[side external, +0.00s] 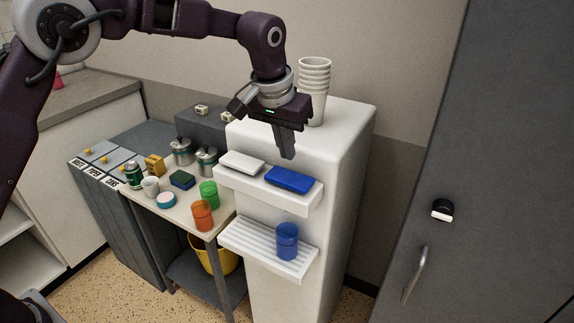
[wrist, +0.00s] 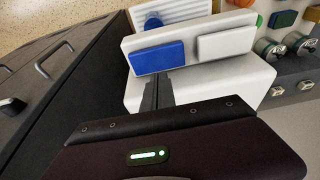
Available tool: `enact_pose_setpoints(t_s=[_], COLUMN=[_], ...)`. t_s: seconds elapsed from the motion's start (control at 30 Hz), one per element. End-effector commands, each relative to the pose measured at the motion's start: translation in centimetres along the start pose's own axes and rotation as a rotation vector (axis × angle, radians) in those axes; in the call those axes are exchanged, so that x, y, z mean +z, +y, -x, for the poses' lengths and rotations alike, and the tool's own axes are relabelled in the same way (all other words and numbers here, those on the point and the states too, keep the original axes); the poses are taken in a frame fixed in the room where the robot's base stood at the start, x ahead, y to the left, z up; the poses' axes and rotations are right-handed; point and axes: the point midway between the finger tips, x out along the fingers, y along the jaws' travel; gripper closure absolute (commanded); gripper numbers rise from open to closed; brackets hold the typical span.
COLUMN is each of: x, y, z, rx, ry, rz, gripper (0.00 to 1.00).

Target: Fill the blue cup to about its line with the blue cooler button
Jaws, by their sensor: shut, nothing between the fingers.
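The white water cooler (side external: 340,150) has a ledge with a blue button (side external: 289,180) on the right and a white button (side external: 242,163) on the left. The blue cup (side external: 287,241) stands upright on the ribbed drip tray (side external: 255,245), below the blue button. My gripper (side external: 288,155) is shut and empty, fingers pointing down, just above and behind the blue button. In the wrist view the fingertips (wrist: 157,80) are close to the edge of the blue button (wrist: 157,57); I cannot tell whether they touch. The cup's line and water level cannot be made out.
A stack of white cups (side external: 314,88) stands on the cooler top. To the left, a small table holds a green cup (side external: 209,194), an orange cup (side external: 202,215), a white mug (side external: 150,187), a can and metal canisters. A grey cabinet (side external: 470,180) stands at right.

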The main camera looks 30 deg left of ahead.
Motion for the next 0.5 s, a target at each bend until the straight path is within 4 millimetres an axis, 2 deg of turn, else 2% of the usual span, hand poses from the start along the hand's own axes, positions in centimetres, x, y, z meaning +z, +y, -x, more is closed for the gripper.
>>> enact_pose_setpoints(t_s=[0.1,0.2,0.33,0.5], x=[0.5,0.8,1.1,1.1], y=[0.0,-0.1,-0.1,0.0], z=[-2.2,-3.5,-4.4,-4.7], rx=[-0.001,-0.001,-0.001,0.000], ry=[-0.003,-0.002,0.000,0.001], rz=[0.000,0.001,0.001,0.001], gripper=[1.00,1.00,1.00,1.00])
